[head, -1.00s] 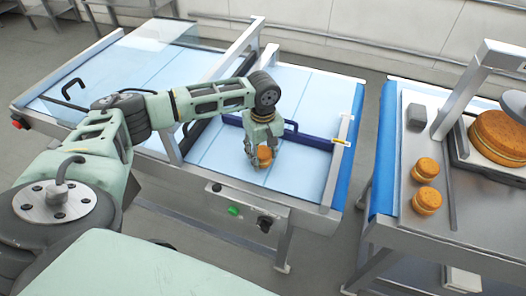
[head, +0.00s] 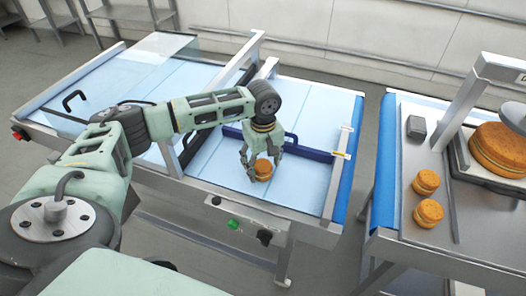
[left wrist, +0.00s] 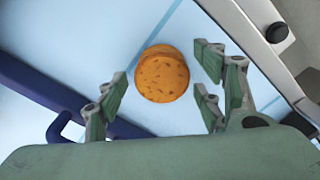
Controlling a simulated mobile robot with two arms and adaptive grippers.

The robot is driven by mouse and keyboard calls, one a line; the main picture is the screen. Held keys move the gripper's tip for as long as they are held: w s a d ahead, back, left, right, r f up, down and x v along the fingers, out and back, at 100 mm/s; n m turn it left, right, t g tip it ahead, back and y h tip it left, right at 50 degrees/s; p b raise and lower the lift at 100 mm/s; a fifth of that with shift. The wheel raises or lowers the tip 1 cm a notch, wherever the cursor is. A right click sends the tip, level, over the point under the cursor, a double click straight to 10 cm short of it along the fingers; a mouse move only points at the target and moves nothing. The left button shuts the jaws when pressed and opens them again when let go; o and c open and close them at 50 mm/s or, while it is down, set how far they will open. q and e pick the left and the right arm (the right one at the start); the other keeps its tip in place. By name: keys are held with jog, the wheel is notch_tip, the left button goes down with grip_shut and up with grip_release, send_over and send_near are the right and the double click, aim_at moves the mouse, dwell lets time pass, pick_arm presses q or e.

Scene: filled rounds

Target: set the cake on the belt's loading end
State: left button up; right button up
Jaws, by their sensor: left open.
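A small round orange-brown cake (head: 263,170) with a pale filling stands on the light blue belt (head: 301,190) at its near right part, close to the front rail. My left gripper (head: 261,166) is just above and around it with its fingers spread. In the left wrist view the cake (left wrist: 161,74) lies on the belt between the open fingers (left wrist: 165,92), with clear gaps on both sides. My right gripper is not in view.
A dark blue bar (head: 308,153) crosses the belt behind the cake. A steel table (head: 470,225) at the right holds two more small cakes (head: 427,182), a grey block (head: 416,127) and a large cake (head: 500,150). A gap separates table and belt.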

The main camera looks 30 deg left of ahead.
aim_at(263, 164)
pick_arm(q)
notch_tip(263, 164, up, 10)
jog(key=shift+w+f+b, duration=0.1)
jog(key=shift+b, duration=0.9)
jog(key=shift+r, duration=0.55)
